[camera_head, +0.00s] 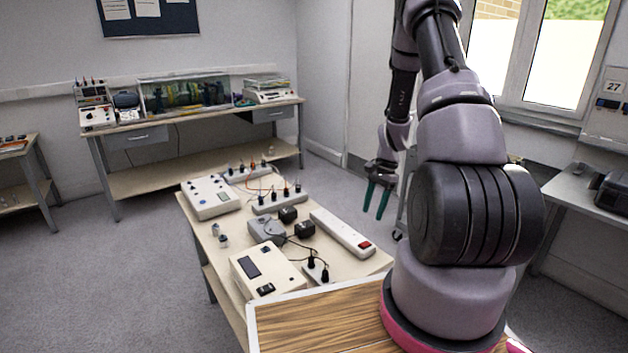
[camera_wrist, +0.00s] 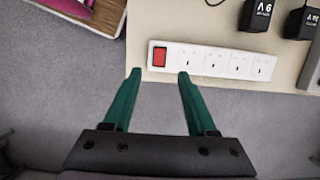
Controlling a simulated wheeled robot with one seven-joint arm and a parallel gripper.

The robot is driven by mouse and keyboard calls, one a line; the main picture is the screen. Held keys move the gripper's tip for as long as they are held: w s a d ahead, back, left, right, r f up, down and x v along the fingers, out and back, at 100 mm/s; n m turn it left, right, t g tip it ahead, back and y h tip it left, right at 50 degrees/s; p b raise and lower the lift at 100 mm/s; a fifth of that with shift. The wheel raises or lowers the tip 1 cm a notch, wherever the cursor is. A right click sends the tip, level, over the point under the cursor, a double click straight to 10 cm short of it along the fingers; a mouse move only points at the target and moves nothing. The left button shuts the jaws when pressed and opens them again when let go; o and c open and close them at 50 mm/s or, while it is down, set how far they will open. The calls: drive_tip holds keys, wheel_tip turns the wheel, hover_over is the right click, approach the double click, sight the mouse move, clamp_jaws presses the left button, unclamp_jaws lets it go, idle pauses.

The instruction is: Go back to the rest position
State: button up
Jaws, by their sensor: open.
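My gripper (camera_head: 377,197) has two green fingers. It hangs in the air just past the right edge of the work table (camera_head: 375,262) in the head view, pointing down. In the wrist view my gripper (camera_wrist: 157,75) is open, with nothing between its fingers. Its fingertips appear near the white power strip with the red switch (camera_wrist: 222,62), but I cannot tell the height between them. The same power strip (camera_head: 340,233) lies along the table's right edge in the head view.
The table holds a white meter box (camera_head: 262,272), a grey device (camera_head: 266,229), black adapters (camera_head: 304,229) and another instrument (camera_head: 210,197). A back bench (camera_head: 200,120) carries more equipment. A side bench (camera_head: 590,195) stands at right. Grey floor (camera_head: 120,270) at left is clear.

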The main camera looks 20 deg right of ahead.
drive_tip(key=s+a+r+n+t, duration=0.1)
drive_tip(key=a+r, duration=0.2)
drive_tip(key=r, duration=0.6)
drive_tip(key=a+r+n+t+h, duration=0.1)
drive_tip(key=a+r+n, duration=0.1)
drive_tip(key=r, duration=0.6)
drive_tip(key=s+a+r+n+t, duration=0.1)
drive_tip(key=a+r, duration=0.2)
drive_tip(key=r, duration=0.6)
drive_tip(key=s+a+r+n+t, duration=0.2)
drive_tip(key=s+a+r+n, duration=0.1)
drive_tip(key=s+r, duration=0.5)
drive_tip(key=s+a+r+n+t, duration=0.2)
drive_tip(key=s+a+r+t, duration=0.1)
drive_tip(key=s+r, duration=0.5)
drive_tip(key=shift+s+a+n, duration=0.4)
drive_tip(key=shift+s+a, duration=0.35)
drive_tip(key=shift+s, duration=0.5)
